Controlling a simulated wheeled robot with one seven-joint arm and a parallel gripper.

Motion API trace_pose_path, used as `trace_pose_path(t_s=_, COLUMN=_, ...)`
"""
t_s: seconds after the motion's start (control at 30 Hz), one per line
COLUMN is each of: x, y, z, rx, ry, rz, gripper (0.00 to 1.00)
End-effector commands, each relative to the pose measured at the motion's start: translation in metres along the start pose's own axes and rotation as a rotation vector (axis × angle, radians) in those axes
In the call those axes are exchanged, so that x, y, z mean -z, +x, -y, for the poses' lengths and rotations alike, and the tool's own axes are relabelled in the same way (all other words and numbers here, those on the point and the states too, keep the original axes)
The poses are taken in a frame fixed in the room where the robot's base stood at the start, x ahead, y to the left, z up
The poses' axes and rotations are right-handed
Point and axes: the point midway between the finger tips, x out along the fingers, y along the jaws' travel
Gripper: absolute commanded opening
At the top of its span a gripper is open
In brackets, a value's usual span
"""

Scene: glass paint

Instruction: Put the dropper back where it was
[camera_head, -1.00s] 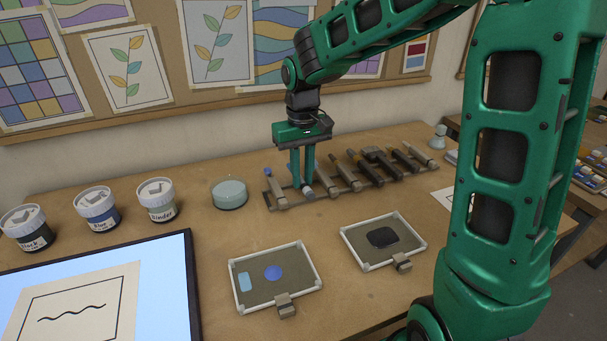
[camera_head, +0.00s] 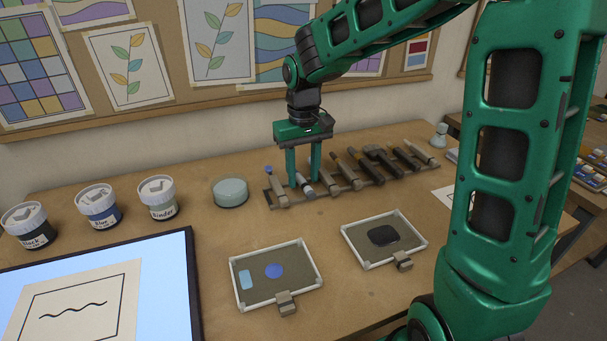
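My gripper (camera_head: 304,183) points straight down over the left part of the tool rack (camera_head: 322,195). Its two green fingers are spread apart. A slim pale tool with a grey end (camera_head: 306,188), which looks like the dropper, lies in the rack between the fingers. They stand on either side of it with visible space, and its upper part is partly hidden by them. To its left a blue-tipped tool (camera_head: 268,170) rests in the rack's end slot.
Several other tools lie in the rack to the right. A round pale green container (camera_head: 230,192) stands left of the rack. Jars of binder (camera_head: 159,198), blue (camera_head: 98,206) and black (camera_head: 29,225) stand farther left.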

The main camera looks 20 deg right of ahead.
Motion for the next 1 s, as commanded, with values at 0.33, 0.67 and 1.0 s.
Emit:
trace_pose_path(t_s=0.33, x=0.002, y=-0.057, z=0.000, rx=-0.001, ry=0.001, rz=-0.005, gripper=0.38)
trace_pose_path(t_s=0.67, x=0.002, y=-0.099, z=0.000, rx=-0.001, ry=0.000, rz=-0.001, gripper=0.38)
trace_pose_path(t_s=1.0, x=-0.016, y=-0.102, z=-0.020, rx=-0.019, ry=0.044, rz=0.000, gripper=0.38)
